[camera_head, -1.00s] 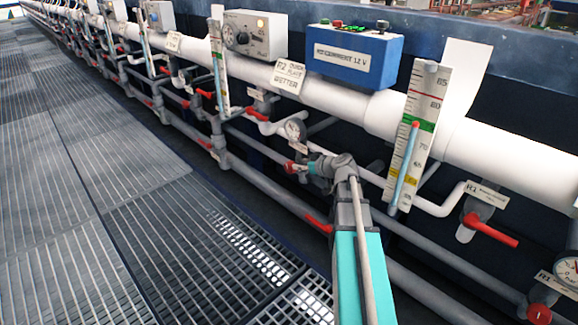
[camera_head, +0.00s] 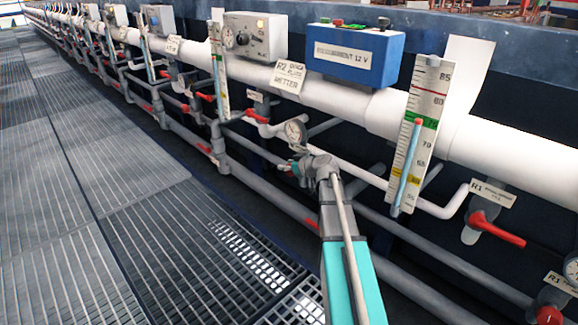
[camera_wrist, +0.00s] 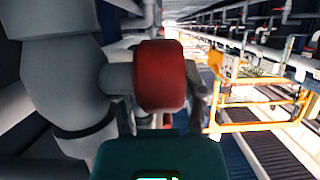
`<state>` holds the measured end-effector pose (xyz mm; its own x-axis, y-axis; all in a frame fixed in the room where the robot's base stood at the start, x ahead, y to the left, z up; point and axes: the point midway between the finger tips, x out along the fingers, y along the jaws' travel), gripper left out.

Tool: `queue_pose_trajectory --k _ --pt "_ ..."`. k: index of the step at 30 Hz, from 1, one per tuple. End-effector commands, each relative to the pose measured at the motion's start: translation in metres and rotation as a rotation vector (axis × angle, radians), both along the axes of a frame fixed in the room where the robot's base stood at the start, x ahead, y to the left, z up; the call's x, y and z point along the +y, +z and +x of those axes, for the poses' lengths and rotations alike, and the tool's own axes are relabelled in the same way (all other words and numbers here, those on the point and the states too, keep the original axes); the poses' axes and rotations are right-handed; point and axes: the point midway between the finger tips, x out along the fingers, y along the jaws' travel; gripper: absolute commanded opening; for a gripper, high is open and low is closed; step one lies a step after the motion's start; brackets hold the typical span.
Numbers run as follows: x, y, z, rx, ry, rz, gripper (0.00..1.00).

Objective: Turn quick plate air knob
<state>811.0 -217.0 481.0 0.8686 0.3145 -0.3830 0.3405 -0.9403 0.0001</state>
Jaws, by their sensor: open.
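The red knob (camera_wrist: 160,76) fills the middle of the wrist view, on a short grey stem from a large grey valve body (camera_wrist: 62,70). My gripper (camera_wrist: 162,103) is open, with a dark finger on either side of the knob's lower part. Whether the fingers touch it cannot be told. In the head view my gripper (camera_head: 303,166) is at the pipes just below a round gauge (camera_head: 295,131); it largely hides the knob there. A tag reading "R2 Quick Plate Wetter" (camera_head: 288,77) hangs on the white pipe above.
A blue 12 V box (camera_head: 352,53) and grey control box (camera_head: 253,36) sit above the white pipe. A thermometer scale (camera_head: 419,135) stands right of my arm. Other red handles (camera_head: 496,228) line the pipes. The grated walkway (camera_head: 130,200) at left is clear.

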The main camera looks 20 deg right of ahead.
Motion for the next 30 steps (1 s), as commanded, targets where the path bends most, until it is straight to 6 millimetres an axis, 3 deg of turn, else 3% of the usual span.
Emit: queue_pose_trajectory --k 2,9,18,30 --pt "-0.0001 0.0001 -0.0002 0.000 0.000 0.000 0.45" --pt "-0.0004 0.0001 0.0000 0.000 -0.001 0.000 0.00" --pt "-0.0008 -0.0018 -0.0003 -0.024 -0.001 0.009 0.00" --pt "-0.0020 -0.0016 -0.0021 -0.184 -0.002 0.067 0.00"
